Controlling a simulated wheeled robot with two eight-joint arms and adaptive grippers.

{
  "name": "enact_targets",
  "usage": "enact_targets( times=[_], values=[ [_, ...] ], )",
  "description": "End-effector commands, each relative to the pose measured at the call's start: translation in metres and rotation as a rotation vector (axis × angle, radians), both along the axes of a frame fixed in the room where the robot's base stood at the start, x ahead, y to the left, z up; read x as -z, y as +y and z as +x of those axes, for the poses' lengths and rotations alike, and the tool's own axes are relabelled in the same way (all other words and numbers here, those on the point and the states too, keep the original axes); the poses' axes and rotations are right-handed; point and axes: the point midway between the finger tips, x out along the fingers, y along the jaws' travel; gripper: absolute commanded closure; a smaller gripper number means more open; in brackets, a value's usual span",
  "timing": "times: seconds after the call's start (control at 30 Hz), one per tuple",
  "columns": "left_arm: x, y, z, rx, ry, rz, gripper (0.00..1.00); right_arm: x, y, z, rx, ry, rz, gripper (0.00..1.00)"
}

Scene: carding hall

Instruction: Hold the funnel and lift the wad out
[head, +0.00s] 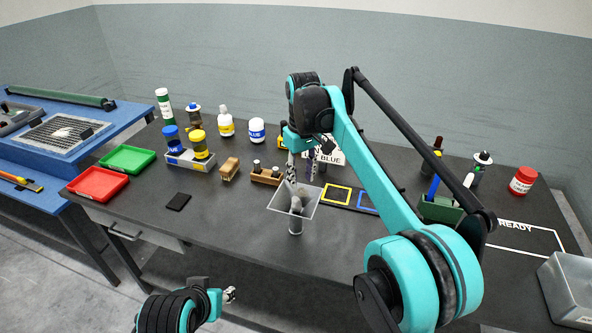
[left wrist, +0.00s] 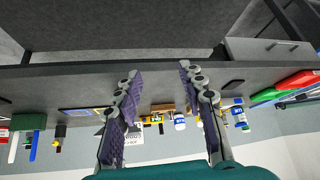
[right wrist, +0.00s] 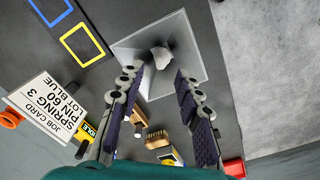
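My left gripper (head: 231,295) is low, in front of the table and apart from the funnel. Its fingers (left wrist: 158,75) are open and empty.
Behind the funnel are a wooden block (head: 265,176), a brush (head: 230,168) and a job card (right wrist: 48,105). Yellow (head: 336,194) and blue frames lie to its right, near a green box (head: 440,209). Red (head: 97,185) and green trays are left. The front table strip is mostly clear.

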Motion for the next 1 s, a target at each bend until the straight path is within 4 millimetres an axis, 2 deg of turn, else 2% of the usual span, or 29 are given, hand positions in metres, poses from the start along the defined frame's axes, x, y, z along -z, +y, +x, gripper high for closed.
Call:
enact_targets(
  times=[0.07, 0.1, 0.13, 0.23, 0.33, 0.47, 0.6, 0.7, 0.83, 0.9, 1.0],
  values=[
    [-0.003, 0.000, 0.000, 0.000, 0.000, 0.000, 0.57, 0.003, 0.008, 0.007, -0.021, 0.021, -0.006, 0.66],
    [-0.003, 0.000, 0.000, 0.000, -0.001, 0.001, 0.47, 0.004, 0.011, 0.009, -0.029, 0.027, -0.008, 0.66],
    [-0.004, 0.001, 0.001, 0.001, -0.003, 0.003, 0.42, 0.004, 0.012, 0.010, -0.033, 0.031, -0.010, 0.66],
    [-0.010, 0.007, 0.011, 0.010, -0.032, 0.041, 0.42, 0.006, 0.015, 0.011, -0.039, 0.037, -0.012, 0.66],
    [-0.025, 0.023, 0.036, 0.040, -0.102, 0.135, 0.42, 0.006, 0.015, 0.011, -0.039, 0.039, -0.011, 0.66],
    [-0.064, 0.054, 0.089, 0.114, -0.246, 0.360, 0.42, 0.006, 0.014, 0.011, -0.038, 0.037, -0.011, 0.66],
    [-0.118, 0.082, 0.152, 0.241, -0.416, 0.689, 0.42, 0.006, 0.014, 0.011, -0.038, 0.036, -0.011, 0.66],
    [-0.157, 0.091, 0.196, 0.358, -0.529, 0.955, 0.42, 0.006, 0.014, 0.011, -0.037, 0.036, -0.011, 0.66],
    [-0.195, 0.086, 0.243, 0.531, -0.649, 1.302, 0.42, 0.006, 0.014, 0.011, -0.037, 0.036, -0.011, 0.66],
    [-0.207, 0.077, 0.265, 0.636, -0.706, 1.486, 0.42, 0.006, 0.014, 0.011, -0.037, 0.036, -0.011, 0.66],
    [-0.211, 0.057, 0.291, 0.800, -0.779, 1.743, 0.42, 0.006, 0.014, 0.011, -0.037, 0.036, -0.011, 0.66]
  ],
)
